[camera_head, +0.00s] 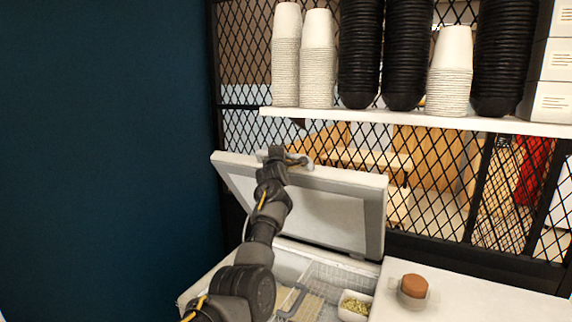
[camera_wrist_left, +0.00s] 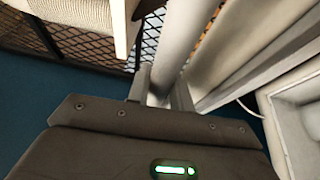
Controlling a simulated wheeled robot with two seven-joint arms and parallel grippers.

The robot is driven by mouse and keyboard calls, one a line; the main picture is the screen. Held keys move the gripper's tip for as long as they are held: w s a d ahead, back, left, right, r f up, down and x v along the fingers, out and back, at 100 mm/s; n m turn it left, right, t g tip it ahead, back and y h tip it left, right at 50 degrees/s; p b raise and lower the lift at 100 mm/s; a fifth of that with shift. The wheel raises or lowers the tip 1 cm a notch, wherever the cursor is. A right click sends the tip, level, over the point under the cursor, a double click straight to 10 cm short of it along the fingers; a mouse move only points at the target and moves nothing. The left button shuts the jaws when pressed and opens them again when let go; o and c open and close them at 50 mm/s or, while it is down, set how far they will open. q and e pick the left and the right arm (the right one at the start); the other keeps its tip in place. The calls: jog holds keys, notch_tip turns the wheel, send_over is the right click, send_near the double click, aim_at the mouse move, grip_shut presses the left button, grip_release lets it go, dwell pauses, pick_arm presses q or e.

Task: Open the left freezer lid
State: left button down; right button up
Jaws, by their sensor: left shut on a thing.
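The left freezer lid (camera_head: 335,218) is raised steeply, tilted back toward the mesh, with its pale underside facing me. My left gripper (camera_head: 289,158) is at the lid's upper edge, shut on the light grey handle (camera_head: 304,161). In the left wrist view, the fingers of my left gripper (camera_wrist_left: 158,90) lie on both sides of the handle bar (camera_wrist_left: 183,45). Below the lid, the freezer opening shows wire baskets (camera_head: 338,277) and a small white tub of greenish bits (camera_head: 354,305). My left arm hides part of the lid and opening. My right gripper is not in view.
A white shelf (camera_head: 420,121) with stacked white cups (camera_head: 286,60) and black bowls (camera_head: 405,55) runs above the lid. Black wire mesh (camera_head: 245,130) stands behind. A brown-topped round item (camera_head: 414,286) sits on the white surface at right. A dark blue wall (camera_head: 100,150) is at left.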

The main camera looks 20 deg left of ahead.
pick_arm(q)
jog(key=shift+w+a+r, duration=0.1)
jog(key=shift+w+a, duration=0.05)
jog(key=shift+w, duration=0.05)
jog(key=shift+w+r, duration=0.15)
jog(key=c, duration=1.4)
grip_release()
jog(key=shift+o, duration=0.7)
jog(key=shift+w, duration=0.1)
jog(key=shift+d, duration=0.2)
